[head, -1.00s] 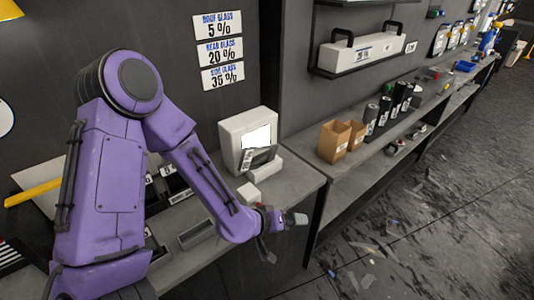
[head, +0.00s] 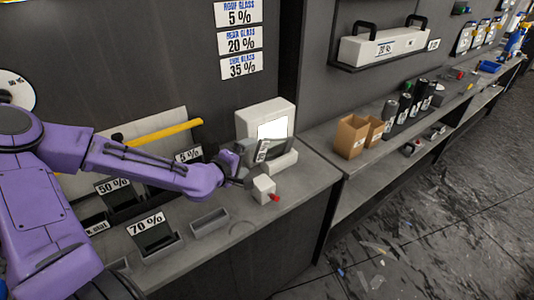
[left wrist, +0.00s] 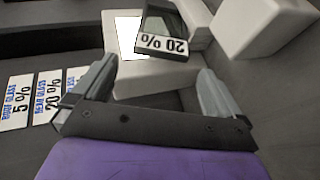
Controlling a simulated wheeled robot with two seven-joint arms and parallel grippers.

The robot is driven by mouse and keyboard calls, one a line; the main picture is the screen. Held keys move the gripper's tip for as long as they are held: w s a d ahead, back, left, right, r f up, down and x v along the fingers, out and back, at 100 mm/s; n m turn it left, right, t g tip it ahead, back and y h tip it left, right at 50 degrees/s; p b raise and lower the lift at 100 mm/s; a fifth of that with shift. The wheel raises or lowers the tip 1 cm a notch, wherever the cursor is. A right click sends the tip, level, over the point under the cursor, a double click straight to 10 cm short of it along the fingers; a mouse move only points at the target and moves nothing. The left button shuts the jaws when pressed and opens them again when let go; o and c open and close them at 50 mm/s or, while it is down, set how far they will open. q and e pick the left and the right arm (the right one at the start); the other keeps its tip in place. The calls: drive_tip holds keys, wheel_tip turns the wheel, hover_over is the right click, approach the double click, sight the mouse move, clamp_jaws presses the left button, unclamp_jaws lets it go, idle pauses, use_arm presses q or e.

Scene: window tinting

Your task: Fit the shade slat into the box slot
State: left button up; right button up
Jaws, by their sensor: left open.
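The shade slat, dark with a white 20 % label (head: 262,150), rests at the front of the white lit-screen device. It also shows in the left wrist view (left wrist: 162,40), label upside down, beyond my fingertips. My left gripper (head: 246,163) is just left of the slat in the head view. In the left wrist view its two fingers (left wrist: 157,85) are wide apart with nothing between them. Whether a finger touches the slat is unclear. An empty grey slot box (head: 210,223) sits on the bench, right of the box holding the 70 % slat (head: 153,236). My right gripper is not seen.
The white device (head: 268,117) stands at the bench's right end, with a white block with a red part (head: 264,186) before it. Slats marked 50 % (head: 116,190) and 5 % (head: 188,157) stand left. A yellow bar (head: 165,133) lies behind my arm. Bench front right is clear.

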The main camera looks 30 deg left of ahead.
sight(266, 151)
use_arm(q)
drive_tip(key=w+f+b, duration=0.1)
drive_tip(key=w, duration=0.1)
drive_tip(key=shift+w+d+f+b, duration=0.1)
drive_tip(key=shift+w+f+b, duration=0.3)
drive_tip(key=shift+w+r, duration=0.1)
drive_tip(key=shift+w, duration=0.25)
drive_tip(key=shift+w+d+f, duration=0.15)
drive_tip(key=shift+w+f, duration=0.1)
drive_tip(key=shift+w, duration=0.3)
drive_tip(key=x, duration=0.3)
drive_tip(key=shift+w+d+f, duration=0.1)
drive_tip(key=shift+w+d, duration=0.05)
drive_tip(key=shift+w, duration=0.2)
drive_tip(key=shift+s, duration=0.1)
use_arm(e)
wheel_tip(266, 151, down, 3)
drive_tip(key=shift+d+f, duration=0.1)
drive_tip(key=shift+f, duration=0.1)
use_arm(q)
drive_tip(key=c, duration=0.8)
drive_tip(key=shift+r, duration=0.25)
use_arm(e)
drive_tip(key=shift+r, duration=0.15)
